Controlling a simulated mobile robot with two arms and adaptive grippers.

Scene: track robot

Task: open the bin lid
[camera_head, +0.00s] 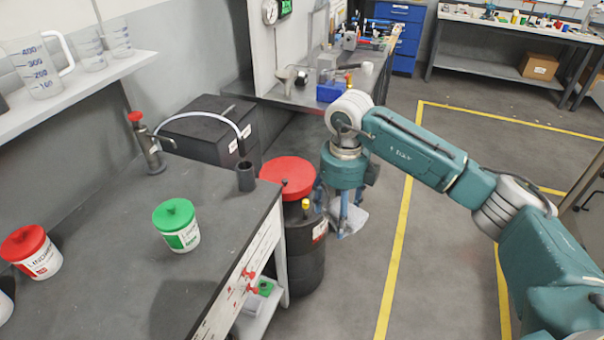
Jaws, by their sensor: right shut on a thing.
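A black drum-shaped bin (306,265) stands on the floor beside the end of the workbench. A light grey flat piece (356,222) shows at the fingertips. I cannot tell whether it belongs to the bin. My left gripper is out of view.
The grey workbench (120,235) at left holds a green-lidded tub (181,236), a red-lidded tub (42,262) and a dark cup (246,177). A black box (205,125) stands behind. Floor right of the yellow line (397,245) is clear.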

